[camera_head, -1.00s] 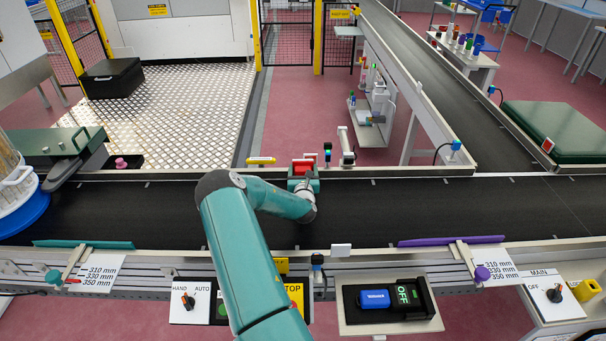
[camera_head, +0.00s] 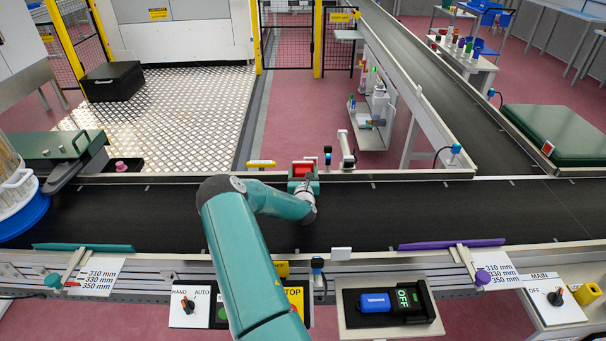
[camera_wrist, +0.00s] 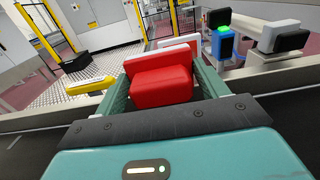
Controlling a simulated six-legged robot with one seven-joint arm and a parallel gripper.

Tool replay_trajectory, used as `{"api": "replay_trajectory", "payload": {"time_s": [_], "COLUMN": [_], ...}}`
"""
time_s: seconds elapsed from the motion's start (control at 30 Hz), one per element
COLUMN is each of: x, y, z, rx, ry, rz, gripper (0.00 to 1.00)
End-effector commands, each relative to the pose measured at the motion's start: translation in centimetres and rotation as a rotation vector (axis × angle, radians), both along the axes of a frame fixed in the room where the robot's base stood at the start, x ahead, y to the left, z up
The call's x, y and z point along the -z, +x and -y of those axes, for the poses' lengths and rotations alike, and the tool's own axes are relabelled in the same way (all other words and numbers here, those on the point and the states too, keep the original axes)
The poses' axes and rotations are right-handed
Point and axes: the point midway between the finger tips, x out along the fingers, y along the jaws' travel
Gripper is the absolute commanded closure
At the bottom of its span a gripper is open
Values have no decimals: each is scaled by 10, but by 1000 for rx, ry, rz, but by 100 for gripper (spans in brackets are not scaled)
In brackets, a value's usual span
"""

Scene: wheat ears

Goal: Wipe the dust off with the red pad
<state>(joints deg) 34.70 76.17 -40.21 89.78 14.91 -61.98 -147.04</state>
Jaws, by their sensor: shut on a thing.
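The red pad (camera_wrist: 160,85) is a soft-edged red block in the wrist view, held between the two green fingers of my gripper (camera_wrist: 160,88). In the head view the red pad (camera_head: 302,168) shows at the far rail of the black conveyor, with my gripper (camera_head: 303,182) around it. A white piece (camera_wrist: 180,41) stands just beyond the pad in the wrist view; I cannot tell whether they touch. A sensor with a blue body and green top (camera_wrist: 224,41) stands right of the pad. I cannot make out any dust.
The black conveyor (camera_head: 420,210) runs across under my arm. A yellow block (camera_head: 261,163) sits on the far rail left of my gripper, and a sensor post (camera_head: 346,150) stands to its right. A purple bar (camera_head: 451,243) and a teal bar (camera_head: 83,247) line the near edge.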

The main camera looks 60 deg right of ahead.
Motion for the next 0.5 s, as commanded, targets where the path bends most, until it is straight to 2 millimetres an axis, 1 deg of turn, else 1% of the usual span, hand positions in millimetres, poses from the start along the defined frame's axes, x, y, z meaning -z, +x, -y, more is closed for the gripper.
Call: {"api": "replay_trajectory", "payload": {"time_s": [0.5], "x": [0], "y": [4], "z": [8], "rx": [0], "ry": [0], "rz": [-1], "gripper": [46]}}
